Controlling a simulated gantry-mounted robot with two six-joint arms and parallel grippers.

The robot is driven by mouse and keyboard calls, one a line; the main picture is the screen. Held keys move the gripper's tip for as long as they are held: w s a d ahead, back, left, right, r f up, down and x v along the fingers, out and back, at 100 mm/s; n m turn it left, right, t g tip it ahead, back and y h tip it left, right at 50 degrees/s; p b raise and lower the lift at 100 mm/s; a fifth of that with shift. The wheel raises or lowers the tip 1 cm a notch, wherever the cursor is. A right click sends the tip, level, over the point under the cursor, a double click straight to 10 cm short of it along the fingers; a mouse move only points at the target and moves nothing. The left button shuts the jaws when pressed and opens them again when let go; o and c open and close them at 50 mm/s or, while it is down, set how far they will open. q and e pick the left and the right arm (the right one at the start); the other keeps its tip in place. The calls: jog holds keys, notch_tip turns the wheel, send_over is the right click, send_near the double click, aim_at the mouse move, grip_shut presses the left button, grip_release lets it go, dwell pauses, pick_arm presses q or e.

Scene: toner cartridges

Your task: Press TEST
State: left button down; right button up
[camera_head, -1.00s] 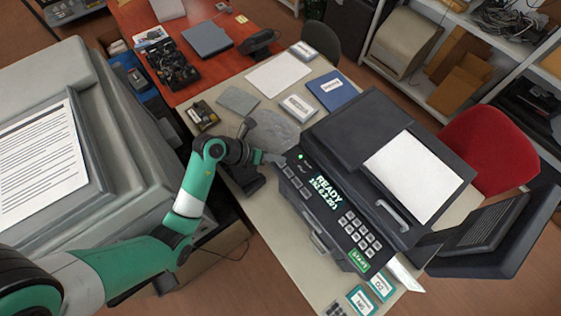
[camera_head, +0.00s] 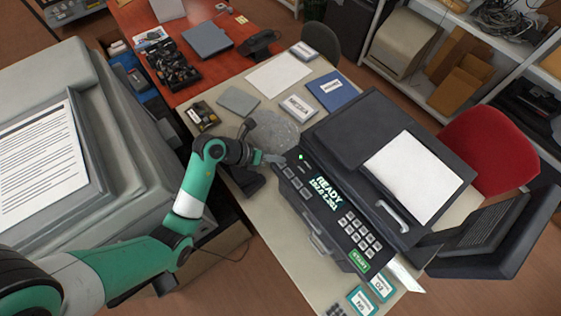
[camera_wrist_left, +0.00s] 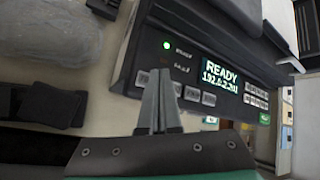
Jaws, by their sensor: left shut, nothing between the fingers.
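The dark printer's control panel (camera_head: 318,205) faces up with a lit display (camera_head: 325,193) reading READY, also legible in the left wrist view (camera_wrist_left: 220,74). A green light (camera_head: 301,157) glows near its left end. A row of small grey buttons (camera_head: 297,183) runs below the light; their labels are too small to read, so I cannot tell which is TEST. My left gripper (camera_head: 276,160) is shut and empty at the panel's left end. In the left wrist view its fingertips (camera_wrist_left: 162,77) are over the button row (camera_wrist_left: 192,95), hiding part of it; contact is unclear. My right gripper is not in view.
A green START key (camera_head: 360,262) and a keypad (camera_head: 360,233) sit at the panel's right end. A clear plastic bag (camera_head: 274,132) lies behind my gripper. Boxes, a blue folder (camera_head: 332,90) and paper lie on the desk behind. A large grey machine (camera_head: 95,110) stands left.

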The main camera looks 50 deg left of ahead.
pick_arm(q)
jog(key=shift+f, duration=0.15)
dwell(0.7)
jog(key=shift+f, duration=0.25)
jog(key=shift+f, duration=0.4)
dwell(0.5)
jog(key=shift+r+p, duration=0.8)
jog(key=shift+p, duration=0.45)
jog(key=shift+r, duration=0.1)
notch_tip(320, 180, up, 5)
jog(key=p, duration=0.6)
